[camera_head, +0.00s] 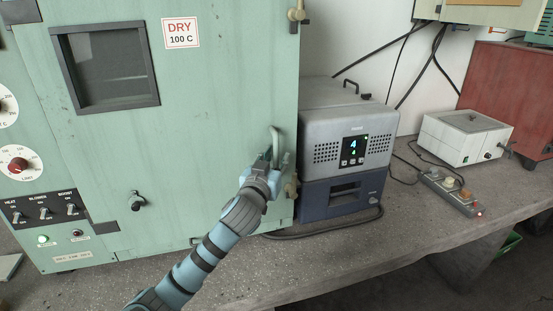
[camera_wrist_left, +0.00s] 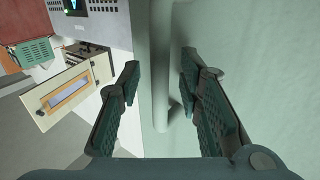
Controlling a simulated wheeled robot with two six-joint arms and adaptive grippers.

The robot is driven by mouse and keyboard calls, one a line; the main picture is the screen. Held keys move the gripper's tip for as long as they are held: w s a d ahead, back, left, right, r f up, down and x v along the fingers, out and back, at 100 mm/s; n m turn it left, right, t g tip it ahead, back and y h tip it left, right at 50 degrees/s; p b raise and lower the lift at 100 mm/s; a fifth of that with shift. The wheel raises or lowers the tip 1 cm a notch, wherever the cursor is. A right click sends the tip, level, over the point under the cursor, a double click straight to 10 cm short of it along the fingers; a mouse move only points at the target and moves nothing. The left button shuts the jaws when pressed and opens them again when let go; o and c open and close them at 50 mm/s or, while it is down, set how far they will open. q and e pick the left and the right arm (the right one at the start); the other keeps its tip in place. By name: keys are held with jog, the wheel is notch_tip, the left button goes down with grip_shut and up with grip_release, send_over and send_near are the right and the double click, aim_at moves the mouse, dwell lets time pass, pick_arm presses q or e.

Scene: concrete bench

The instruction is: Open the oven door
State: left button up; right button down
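The oven is a large pale green cabinet, and its door (camera_head: 215,105) appears shut, with a dark window and a "DRY 100 C" label. A vertical green bar handle (camera_head: 275,143) is at the door's right side. My left gripper (camera_head: 268,165) is at the handle, partly covering it. In the left wrist view the handle (camera_wrist_left: 161,75) runs between the two spread fingers of my left gripper (camera_wrist_left: 160,72), with visible gaps on both sides. The fingers look open and not closed on the bar. My right gripper is in neither view.
A grey and blue device (camera_head: 347,130) stands close to the right of the oven. A white box (camera_head: 465,137), a power strip (camera_head: 449,190) and cables lie farther right.

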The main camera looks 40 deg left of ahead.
pick_arm(q)
jog(key=shift+w+a, duration=0.2)
jog(key=shift+w, duration=0.2)
grip_shut()
